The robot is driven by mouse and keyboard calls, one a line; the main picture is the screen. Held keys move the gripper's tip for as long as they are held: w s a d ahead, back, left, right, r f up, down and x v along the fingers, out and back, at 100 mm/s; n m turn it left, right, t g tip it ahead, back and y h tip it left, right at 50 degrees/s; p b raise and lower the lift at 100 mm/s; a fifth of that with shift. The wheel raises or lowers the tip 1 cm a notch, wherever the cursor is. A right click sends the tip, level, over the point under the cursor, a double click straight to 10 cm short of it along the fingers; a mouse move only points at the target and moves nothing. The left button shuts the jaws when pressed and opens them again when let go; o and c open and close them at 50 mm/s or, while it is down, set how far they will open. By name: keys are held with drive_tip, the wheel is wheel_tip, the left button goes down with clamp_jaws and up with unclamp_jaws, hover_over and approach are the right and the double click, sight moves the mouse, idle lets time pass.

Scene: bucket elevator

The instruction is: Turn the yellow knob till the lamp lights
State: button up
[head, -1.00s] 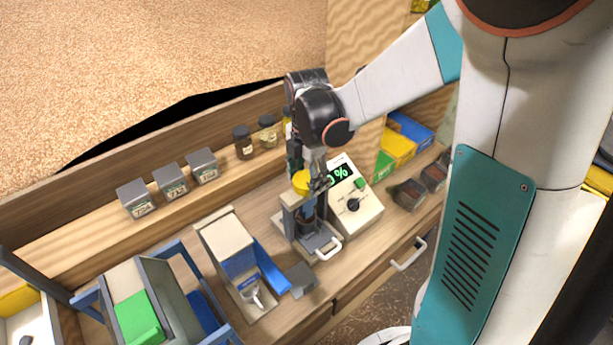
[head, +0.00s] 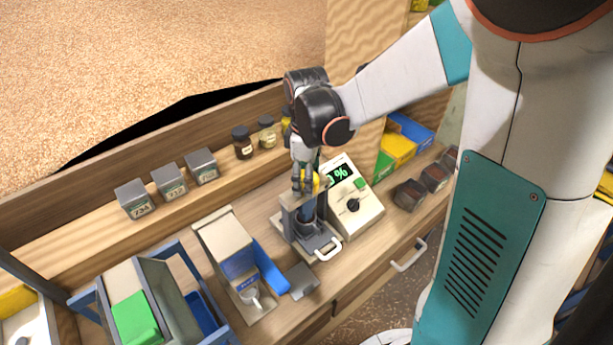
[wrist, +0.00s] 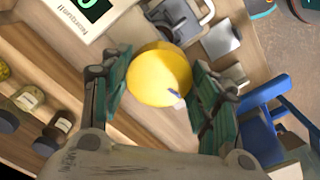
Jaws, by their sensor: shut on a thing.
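The yellow knob (head: 316,182) sits on top of a grey upright device (head: 297,222) on the bench. My gripper (head: 306,184) points down from above and is shut on the knob, with one finger on each side. In the wrist view the round knob (wrist: 159,75) lies between the two green-padded fingers, and a small pale mark shows near its lower right edge. Beside the device stands a white box (head: 368,214) with a green-digit display (head: 341,174), a black dial (head: 352,205) and a green square (head: 361,183). I cannot tell which part is the lamp.
Grey labelled tins (head: 170,181) and brown jars (head: 242,142) stand on the ledge behind. A grey-and-blue dispenser (head: 228,248) and a blue-framed rack (head: 150,285) are to the left. Dark containers (head: 410,194) and yellow and blue boxes (head: 398,144) are to the right.

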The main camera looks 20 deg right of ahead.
drive_tip(key=m, duration=0.4)
drive_tip(key=shift+m, duration=0.3)
drive_tip(key=m, duration=0.3)
drive_tip(key=shift+m, duration=0.3)
drive_tip(key=m, duration=0.4)
drive_tip(key=shift+a+m, duration=0.1)
drive_tip(key=shift+m, duration=0.2)
drive_tip(key=m, duration=0.3)
drive_tip(key=shift+m, duration=0.3)
drive_tip(key=m, duration=0.4)
drive_tip(key=shift+a+b, duration=0.1)
drive_tip(key=shift+b, duration=0.2)
drive_tip(key=m, duration=1.1)
drive_tip(key=shift+w, duration=0.1)
